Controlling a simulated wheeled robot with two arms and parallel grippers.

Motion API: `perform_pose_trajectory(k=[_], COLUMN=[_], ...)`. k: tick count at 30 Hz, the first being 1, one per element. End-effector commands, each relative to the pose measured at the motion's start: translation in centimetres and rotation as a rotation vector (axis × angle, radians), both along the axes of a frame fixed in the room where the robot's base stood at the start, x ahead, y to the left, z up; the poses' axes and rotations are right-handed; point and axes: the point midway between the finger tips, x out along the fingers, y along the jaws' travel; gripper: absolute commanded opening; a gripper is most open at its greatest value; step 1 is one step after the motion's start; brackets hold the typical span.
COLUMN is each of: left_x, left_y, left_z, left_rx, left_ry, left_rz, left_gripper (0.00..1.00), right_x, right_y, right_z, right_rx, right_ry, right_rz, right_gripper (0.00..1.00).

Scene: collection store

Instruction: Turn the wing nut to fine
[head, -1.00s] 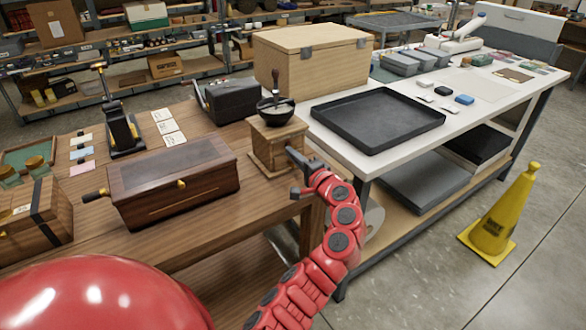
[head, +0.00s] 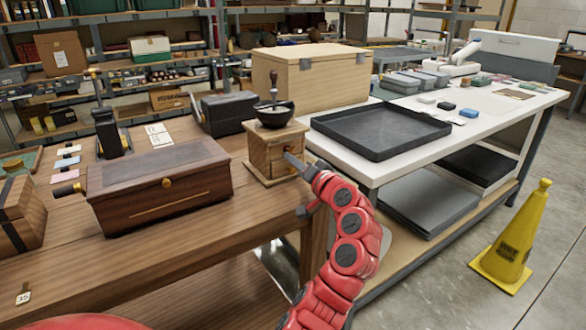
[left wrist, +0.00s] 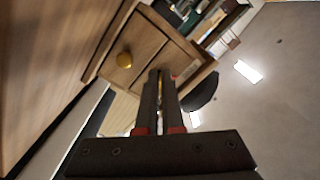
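The wooden mill (head: 262,155) stands at the right end of the brown table, with a dark bowl (head: 273,116) and an upright crank on top. I cannot make out its wing nut in either view. My left gripper (head: 290,158) is at the mill's right-hand front side, partly hidden by its own wrist. In the left wrist view the two dark fingers (left wrist: 161,75) point at the mill's wooden body (left wrist: 150,42), with a narrow gap between them and nothing visibly held. A brass knob (left wrist: 124,60) on the drawer front is left of the fingertips. My right gripper is out of view.
A dark wooden box (head: 160,190) with a side crank is left of the mill. A black tray (head: 380,130) and a pale wooden chest (head: 312,80) are on the white bench behind. A yellow cone (head: 512,240) stands on the floor at right.

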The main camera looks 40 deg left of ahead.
Motion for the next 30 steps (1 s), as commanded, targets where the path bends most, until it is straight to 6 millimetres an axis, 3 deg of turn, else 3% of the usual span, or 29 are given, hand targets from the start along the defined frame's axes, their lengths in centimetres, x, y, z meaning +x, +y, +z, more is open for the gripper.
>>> perform_pose_trajectory(k=[16, 22, 30], left_x=[0.02, 0.02, 0.01], left_y=[0.03, 0.01, -0.05], left_z=[-0.25, -0.18, -0.1], left_rx=[-0.014, -0.013, -0.012], left_ry=[-0.021, -0.022, -0.022], left_rz=[0.002, 0.002, 0.001], left_gripper=[0.0, 0.34, 0.34], right_x=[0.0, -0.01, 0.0], right_y=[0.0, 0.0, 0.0], right_z=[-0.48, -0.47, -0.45], right_rx=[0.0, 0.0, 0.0], right_ry=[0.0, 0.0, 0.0], right_rz=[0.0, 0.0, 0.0], right_gripper=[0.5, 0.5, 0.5])
